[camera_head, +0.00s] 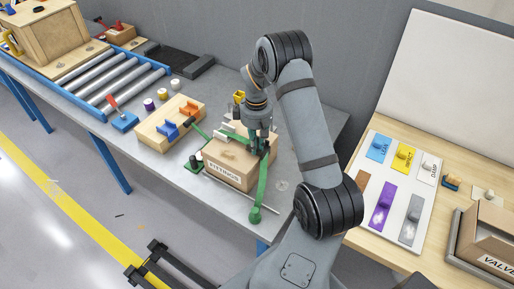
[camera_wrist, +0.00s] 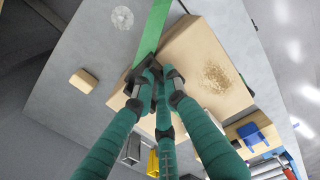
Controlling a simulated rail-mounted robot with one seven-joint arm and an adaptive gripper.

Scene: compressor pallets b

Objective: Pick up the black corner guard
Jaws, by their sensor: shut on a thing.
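A cardboard box labelled FITTINGS (camera_head: 224,171) stands on the grey bench, and it also shows in the wrist view (camera_wrist: 202,50). A green strap (camera_head: 262,183) runs over the box and hangs down its right side to a round green end; it also shows in the wrist view (camera_wrist: 154,28). My gripper (camera_head: 263,146) is at the box's right top edge, where the strap crosses. In the wrist view my gripper (camera_wrist: 152,78) has its dark fingertips closed together at that edge. The black corner guard is mostly hidden between them and is hard to tell from the dark pads.
A wooden tray (camera_head: 152,134) with blue and orange pieces stands left of the box. A roller conveyor (camera_head: 115,80) lies farther left. A side table at right bears a board of coloured tags (camera_head: 383,205) and an open VALVE box (camera_head: 490,240).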

